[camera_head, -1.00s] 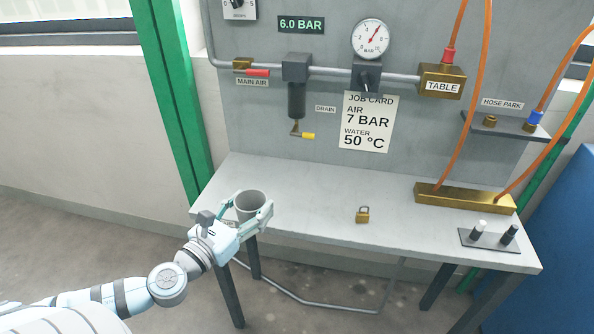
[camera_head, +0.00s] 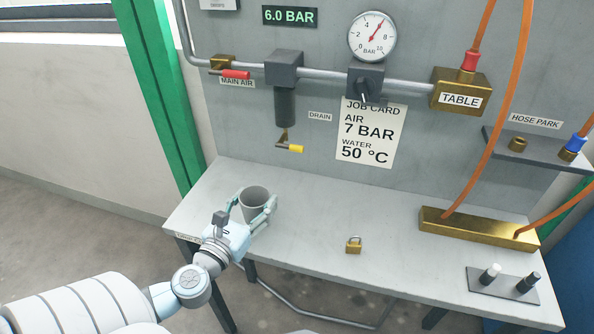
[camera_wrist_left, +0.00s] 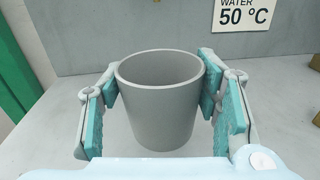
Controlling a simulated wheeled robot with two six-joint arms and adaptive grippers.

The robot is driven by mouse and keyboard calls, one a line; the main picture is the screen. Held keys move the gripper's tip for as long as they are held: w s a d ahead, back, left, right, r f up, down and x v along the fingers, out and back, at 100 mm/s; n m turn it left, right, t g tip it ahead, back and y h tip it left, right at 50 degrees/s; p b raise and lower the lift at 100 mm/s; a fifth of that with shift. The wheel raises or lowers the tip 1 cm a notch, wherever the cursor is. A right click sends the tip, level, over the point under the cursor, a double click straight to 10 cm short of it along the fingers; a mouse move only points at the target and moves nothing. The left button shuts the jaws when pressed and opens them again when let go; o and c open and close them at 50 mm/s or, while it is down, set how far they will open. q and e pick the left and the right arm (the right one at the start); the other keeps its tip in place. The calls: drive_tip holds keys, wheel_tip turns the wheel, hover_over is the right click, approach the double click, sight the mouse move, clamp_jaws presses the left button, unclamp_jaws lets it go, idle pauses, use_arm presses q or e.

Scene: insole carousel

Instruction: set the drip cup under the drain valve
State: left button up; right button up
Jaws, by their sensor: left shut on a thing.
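The grey drip cup (camera_head: 255,204) is upright at the left end of the bench. It fills the middle of the left wrist view (camera_wrist_left: 160,105), and it looks empty. My left gripper (camera_head: 257,212) is shut on the cup, with a teal-padded finger on each side. I cannot tell whether the cup's base touches the bench. The drain valve (camera_head: 287,145), a small brass fitting with a yellow handle (camera_head: 296,149), hangs under the dark filter bowl on the back panel. It is above and to the right of the cup. My right gripper is out of view.
A brass manifold (camera_head: 478,233) with orange hoses lies at the right, behind a plate with two knobs (camera_head: 503,284). A DRAIN label (camera_head: 320,116) is beside the filter bowl.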

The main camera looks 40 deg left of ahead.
use_arm(q)
drive_tip(key=x, duration=0.6)
drive_tip(key=r+x, duration=0.1)
drive_tip(key=x, duration=0.2)
drive_tip(key=shift+a, duration=0.15)
drive_tip(key=x, duration=0.8)
drive_tip(key=shift+f+p, duration=0.2)
drive_tip(key=shift+p, duration=0.2)
drive_tip(key=shift+w+f, duration=0.2)
drive_tip(key=shift+w, duration=0.15)
drive_tip(key=f+b, duration=0.3)
drive_tip(key=shift+s+f+b, duration=0.15)
drive_tip(key=shift+s+b, duration=0.05)
drive_tip(key=shift+b, duration=0.15)
drive_tip(key=shift+w, duration=0.1)
drive_tip(key=o, duration=1.3)
drive_tip(key=shift+c, duration=0.2)
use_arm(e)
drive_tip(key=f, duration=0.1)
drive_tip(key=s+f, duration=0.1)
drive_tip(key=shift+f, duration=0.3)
